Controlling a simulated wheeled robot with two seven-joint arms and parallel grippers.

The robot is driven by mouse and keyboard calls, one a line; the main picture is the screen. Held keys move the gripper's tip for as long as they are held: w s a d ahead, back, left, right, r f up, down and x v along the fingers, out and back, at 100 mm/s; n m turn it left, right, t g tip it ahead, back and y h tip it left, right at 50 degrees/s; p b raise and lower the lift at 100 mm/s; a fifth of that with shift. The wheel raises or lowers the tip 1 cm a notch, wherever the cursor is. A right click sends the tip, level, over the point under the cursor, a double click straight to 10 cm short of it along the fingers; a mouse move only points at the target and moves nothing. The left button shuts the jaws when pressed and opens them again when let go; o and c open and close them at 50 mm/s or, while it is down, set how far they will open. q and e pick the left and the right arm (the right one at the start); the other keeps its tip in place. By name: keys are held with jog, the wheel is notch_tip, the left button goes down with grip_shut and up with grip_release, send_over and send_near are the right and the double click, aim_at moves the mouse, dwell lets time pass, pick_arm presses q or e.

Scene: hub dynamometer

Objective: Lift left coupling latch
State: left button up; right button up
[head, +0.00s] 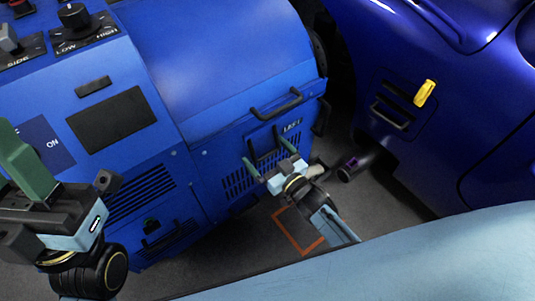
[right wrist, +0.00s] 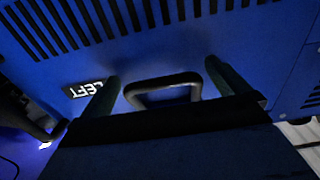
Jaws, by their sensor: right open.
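The left coupling latch (head: 263,148) is a black loop handle on the blue machine's end face, beside a white "LEFT" label (head: 292,126). My right gripper (head: 268,153) is open, its green fingers spread on either side of the latch. In the right wrist view, the latch (right wrist: 165,88) shows between the two fingertips (right wrist: 162,72), with gaps on both sides. I cannot tell how far the fingers reach past it in depth. My left gripper (head: 18,150) is at the left edge, away from the latch; its finger opening cannot be made out.
The blue dynamometer (head: 230,60) has another black handle (head: 277,104) above the latch and vent slots around it. A dark blue car (head: 450,110) with a yellow piece (head: 424,93) stands at right. An orange outline (head: 298,232) marks the grey floor below my right gripper.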

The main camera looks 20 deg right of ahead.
jog(key=c, duration=1.2)
